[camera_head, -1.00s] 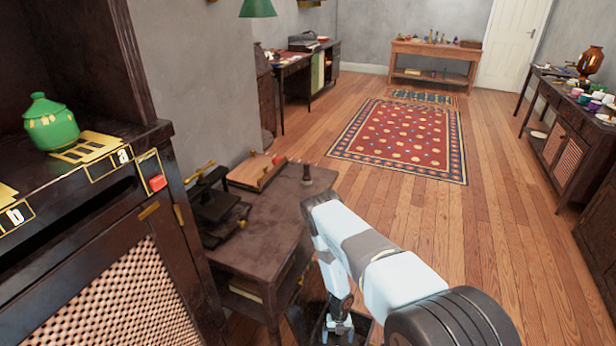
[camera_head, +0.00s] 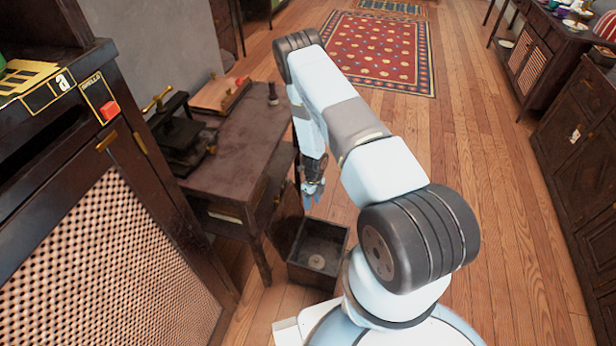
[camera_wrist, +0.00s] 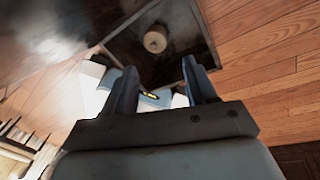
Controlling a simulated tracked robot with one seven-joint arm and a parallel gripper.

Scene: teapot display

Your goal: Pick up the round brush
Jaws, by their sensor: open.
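A small round pale object (camera_head: 316,262), which looks like the round brush, lies in an open dark box (camera_head: 300,273). In the wrist view the round object (camera_wrist: 155,38) shows beyond my fingers, with a pale disc-like end, on the dark floor of the box. My gripper (camera_head: 310,200) points down above the back of the box, next to the desk's right side. In the wrist view my gripper (camera_wrist: 161,70) has its two fingers apart, with nothing held between them. The round object is clear of both fingers.
A dark wooden desk (camera_head: 235,140) stands left of the box, holding a black press (camera_head: 180,130) and a small dark upright object (camera_head: 272,94). A cabinet with a woven panel (camera_head: 110,260) is at the left. Bare wood floor (camera_head: 480,150) lies to the right.

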